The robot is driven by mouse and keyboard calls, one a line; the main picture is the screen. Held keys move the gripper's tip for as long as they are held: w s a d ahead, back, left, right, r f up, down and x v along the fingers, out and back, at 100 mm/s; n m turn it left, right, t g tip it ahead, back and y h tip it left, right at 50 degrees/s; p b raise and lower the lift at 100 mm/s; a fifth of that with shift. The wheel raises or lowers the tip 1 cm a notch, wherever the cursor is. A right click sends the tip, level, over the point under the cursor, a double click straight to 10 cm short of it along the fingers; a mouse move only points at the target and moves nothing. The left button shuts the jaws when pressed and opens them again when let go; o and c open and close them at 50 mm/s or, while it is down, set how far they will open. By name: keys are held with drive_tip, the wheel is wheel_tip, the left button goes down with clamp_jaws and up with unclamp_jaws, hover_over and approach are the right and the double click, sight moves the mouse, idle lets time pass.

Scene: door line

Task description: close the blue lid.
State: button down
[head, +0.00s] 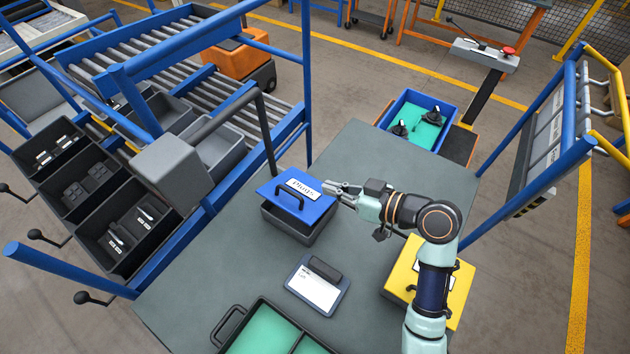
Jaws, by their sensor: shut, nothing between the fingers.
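The blue lid (293,209) has a white label reading "Plugs" and a dark handle. It sits over a dark grey box (288,227) on the table. The lid looks tilted, with a dark gap along its front side between it and the box rim. My gripper (330,187) is at the lid's right edge, beside the label. Its fingers are shut with nothing between them. It looks close to or touching the lid; I cannot tell which. The inside of the box is mostly hidden by the lid.
A tablet-like clipboard (317,285) lies in front of the box. A yellow box (448,292) stands to the right under my arm. An open case with green lining (262,330) is at the front. A blue tray (423,117) is beyond the back edge. The table's (215,260) left side is clear.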

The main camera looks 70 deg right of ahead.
wheel_tip(320, 180, up, 6)
drive_tip(key=w+d+g+y+p, duration=0.1)
drive_tip(key=w+g+p, duration=0.15)
drive_tip(key=p, duration=0.95)
drive_tip(key=g+y+p, duration=0.1)
drive_tip(key=g+p, duration=0.2)
drive_tip(key=p, duration=0.1)
hover_over(287, 189)
drive_tip(key=s, duration=0.3)
wheel_tip(287, 189, down, 8)
wheel_tip(287, 189, down, 3)
drive_tip(key=shift+w+d+r+n+t, duration=0.1)
drive_tip(key=shift+w+r+n+t, duration=0.1)
drive_tip(key=shift+n+t, duration=0.1)
drive_tip(key=shift+f+p, duration=0.3)
drive_tip(key=shift+f, duration=0.2)
drive_tip(key=shift+f, duration=0.1)
